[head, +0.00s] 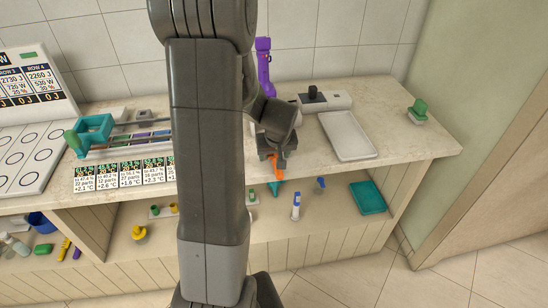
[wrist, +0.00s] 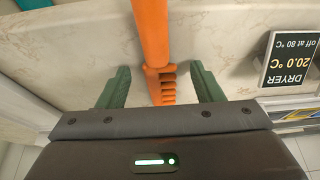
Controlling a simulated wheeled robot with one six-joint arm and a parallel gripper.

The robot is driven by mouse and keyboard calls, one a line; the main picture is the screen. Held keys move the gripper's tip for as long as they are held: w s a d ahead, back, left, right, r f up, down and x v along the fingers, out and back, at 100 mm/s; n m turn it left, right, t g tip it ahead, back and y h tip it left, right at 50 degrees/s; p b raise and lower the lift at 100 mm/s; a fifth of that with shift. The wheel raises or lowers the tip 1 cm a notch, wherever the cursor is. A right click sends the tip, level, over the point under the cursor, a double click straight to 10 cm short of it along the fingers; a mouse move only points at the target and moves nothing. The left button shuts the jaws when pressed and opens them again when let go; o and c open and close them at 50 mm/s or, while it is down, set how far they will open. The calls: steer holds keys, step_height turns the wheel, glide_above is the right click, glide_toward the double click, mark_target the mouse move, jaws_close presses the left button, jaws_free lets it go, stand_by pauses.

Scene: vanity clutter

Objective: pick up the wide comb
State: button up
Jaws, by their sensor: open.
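An orange piece with a row of teeth or slots, which looks like the wide comb (wrist: 168,88), is between my gripper's (wrist: 160,72) two green fingers in the wrist view. Its long smooth part runs up out of the picture. The fingers are open, with a gap on both sides of it. In the head view the orange piece (head: 275,166) shows at the counter's front edge, just below my dark wrist. A teal fingertip of my gripper (head: 274,187) shows under it. My arm hides much of the counter there, and I cannot tell how the orange piece is supported.
The counter (head: 400,105) holds a pale tray (head: 347,136), a purple upright object (head: 263,65) and a green-topped item (head: 418,110). A teal rack (head: 95,130) stands left. A dryer sign (wrist: 290,60) is right of my gripper. A shelf below holds small items and a teal tray (head: 367,198).

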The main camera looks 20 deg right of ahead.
steer(key=c, duration=1.1)
